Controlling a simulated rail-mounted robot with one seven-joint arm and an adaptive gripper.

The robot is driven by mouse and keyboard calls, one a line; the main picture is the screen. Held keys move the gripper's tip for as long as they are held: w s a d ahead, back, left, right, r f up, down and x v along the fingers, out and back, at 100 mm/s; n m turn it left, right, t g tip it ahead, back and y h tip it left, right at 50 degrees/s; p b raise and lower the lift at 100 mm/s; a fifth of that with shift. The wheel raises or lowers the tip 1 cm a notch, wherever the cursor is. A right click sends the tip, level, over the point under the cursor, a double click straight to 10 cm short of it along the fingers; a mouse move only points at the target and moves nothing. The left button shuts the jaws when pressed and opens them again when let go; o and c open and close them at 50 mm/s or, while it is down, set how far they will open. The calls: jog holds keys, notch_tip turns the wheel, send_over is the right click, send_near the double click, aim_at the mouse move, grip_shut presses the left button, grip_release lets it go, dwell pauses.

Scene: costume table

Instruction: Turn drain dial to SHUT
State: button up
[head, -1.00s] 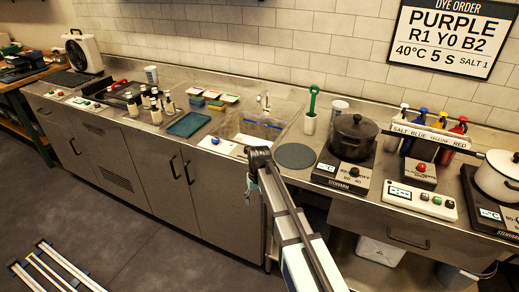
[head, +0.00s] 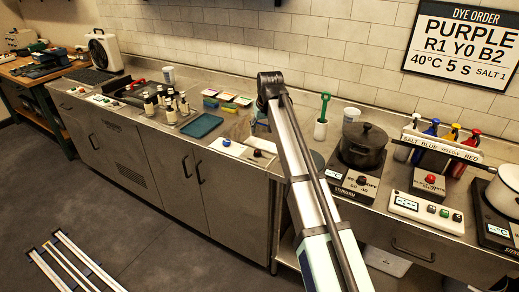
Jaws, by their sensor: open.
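A white control panel (head: 241,150) lies at the front edge of the counter, before the sink. It carries a blue knob (head: 227,142) on its left and a dark red knob (head: 257,153) on its right. The lettering is too small to read, so I cannot tell which knob is the drain dial or where it points. My arm rises from the bottom of the head view to a dark joint above the sink area, just right of the panel. I cannot make out my gripper's fingers; the arm hides much of the sink.
A teal tray (head: 202,125) and several small bottles stand left of the panel.

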aim_at(258, 151)
jog(key=p+x, duration=0.4)
jog(key=x, duration=1.2)
jog(key=shift+s+f, duration=0.1)
jog(key=shift+f, duration=0.2)
grip_shut()
